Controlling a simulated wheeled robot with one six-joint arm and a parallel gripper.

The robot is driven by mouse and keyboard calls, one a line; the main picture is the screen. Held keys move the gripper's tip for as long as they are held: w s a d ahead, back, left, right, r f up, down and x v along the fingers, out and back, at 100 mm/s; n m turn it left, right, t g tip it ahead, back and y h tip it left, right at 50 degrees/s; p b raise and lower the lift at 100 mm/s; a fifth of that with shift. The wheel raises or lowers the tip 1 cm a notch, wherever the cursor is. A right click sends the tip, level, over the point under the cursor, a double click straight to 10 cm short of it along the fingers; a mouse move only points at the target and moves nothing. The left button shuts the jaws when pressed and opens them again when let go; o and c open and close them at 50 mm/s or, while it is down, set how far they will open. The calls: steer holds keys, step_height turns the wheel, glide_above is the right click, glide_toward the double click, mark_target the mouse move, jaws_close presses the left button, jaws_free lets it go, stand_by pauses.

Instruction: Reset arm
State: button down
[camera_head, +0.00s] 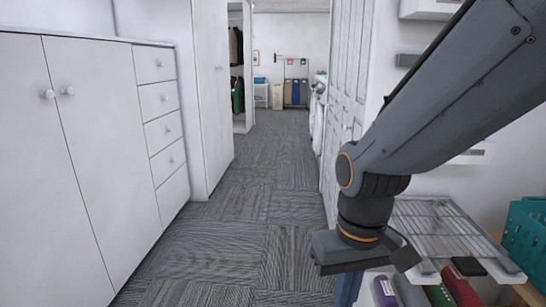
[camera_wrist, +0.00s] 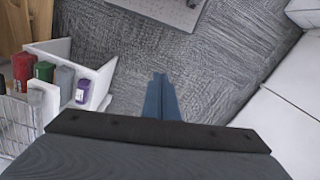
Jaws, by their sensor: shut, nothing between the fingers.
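My grey arm comes in from the upper right in the head view and bends down at the elbow. My gripper (camera_wrist: 161,96) shows in the wrist view as two blue fingers lying side by side, closed with nothing between them. It points down over the grey carpet. In the head view only a blue strip of it (camera_head: 346,290) shows below the wrist, at the bottom edge. The fingertips are outside that view.
A wire rack (camera_head: 435,225) stands close by at the right, with several bottles, including a purple one (camera_head: 385,291), in a white holder. A teal basket (camera_head: 527,232) is beyond. White cabinets (camera_head: 90,150) line the left. The carpeted aisle (camera_head: 255,190) ahead is clear.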

steer(key=s+d+r+m+p, duration=0.1)
steer(key=d+r+m+p, duration=0.1)
steer(key=d+r+p, duration=0.5)
steer(key=r+p, duration=0.1)
steer(key=p, duration=0.3)
steer(key=shift+p, duration=0.3)
